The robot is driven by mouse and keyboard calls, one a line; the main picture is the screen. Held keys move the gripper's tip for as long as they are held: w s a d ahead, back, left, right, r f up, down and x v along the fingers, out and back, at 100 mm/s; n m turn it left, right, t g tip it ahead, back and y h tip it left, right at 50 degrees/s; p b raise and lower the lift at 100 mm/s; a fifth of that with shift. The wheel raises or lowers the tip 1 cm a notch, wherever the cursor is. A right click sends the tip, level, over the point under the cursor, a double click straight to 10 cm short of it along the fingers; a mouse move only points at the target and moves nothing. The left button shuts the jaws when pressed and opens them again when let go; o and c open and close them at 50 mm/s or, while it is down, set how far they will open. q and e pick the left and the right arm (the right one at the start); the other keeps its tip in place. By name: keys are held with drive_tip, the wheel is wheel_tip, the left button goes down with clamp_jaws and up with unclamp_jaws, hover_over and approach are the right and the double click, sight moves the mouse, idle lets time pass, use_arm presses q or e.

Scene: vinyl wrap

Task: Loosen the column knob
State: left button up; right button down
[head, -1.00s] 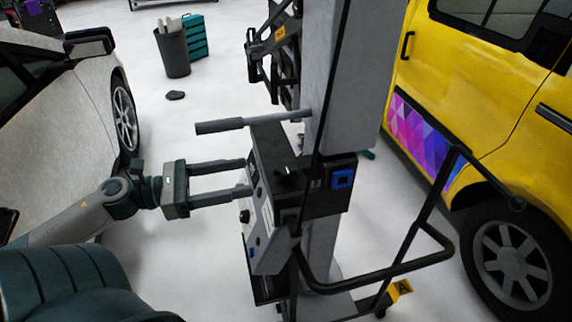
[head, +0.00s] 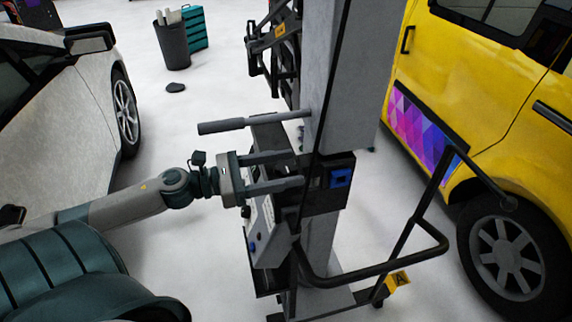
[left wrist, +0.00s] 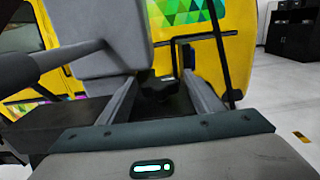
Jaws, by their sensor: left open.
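The grey column (head: 362,75) stands upright in the middle of the head view, with a black clamp block (head: 325,198) around it. My left gripper (head: 297,167) is open, its two fingers reaching right, over the control box to the block. In the left wrist view the fingers (left wrist: 160,76) stand on either side of a dark shape (left wrist: 165,90), probably the column knob. I cannot tell whether they touch it. In the head view the knob is mostly hidden by the fingers. The right gripper is not seen.
A grey handle bar (head: 240,124) sticks out left, just beyond the fingers. A control box (head: 268,235) with a small black knob (head: 246,211) sits below them. A black tubular handle (head: 390,268) curves out right. A yellow van (head: 480,90) and a silver car (head: 60,140) flank the column.

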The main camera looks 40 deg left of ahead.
use_arm(q)
drive_tip(key=shift+w+d, duration=0.15)
drive_tip(key=shift+w, duration=0.05)
drive_tip(key=c, duration=1.1)
drive_tip(key=shift+o, duration=0.2)
